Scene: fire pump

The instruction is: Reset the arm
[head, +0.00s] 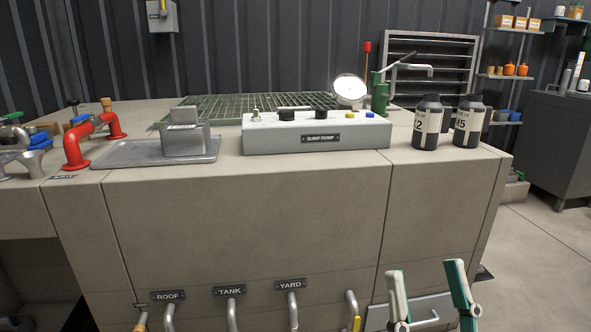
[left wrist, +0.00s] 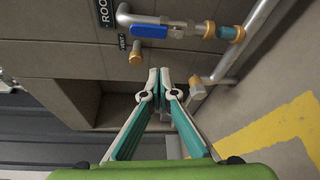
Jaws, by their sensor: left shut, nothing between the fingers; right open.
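My right gripper (head: 427,270) is in the head view at the bottom right. Its two white and teal fingers point up and stand apart, with nothing between them, in front of the bench's lower front. My left gripper (left wrist: 159,73) shows in the left wrist view, with its fingertips together and nothing held. Beyond its tips are the bench front and a brass fitting (left wrist: 136,54); whether they touch anything I cannot tell. My left gripper does not show in the head view.
A bench (head: 245,215) carries a pump control box (head: 316,137), a metal tray (head: 120,153) and dark bottles (head: 427,124). Pipes under the YARD label (head: 290,284) stick out along its front. The left wrist view shows a blue valve handle (left wrist: 149,31) and open floor (left wrist: 265,95) at right.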

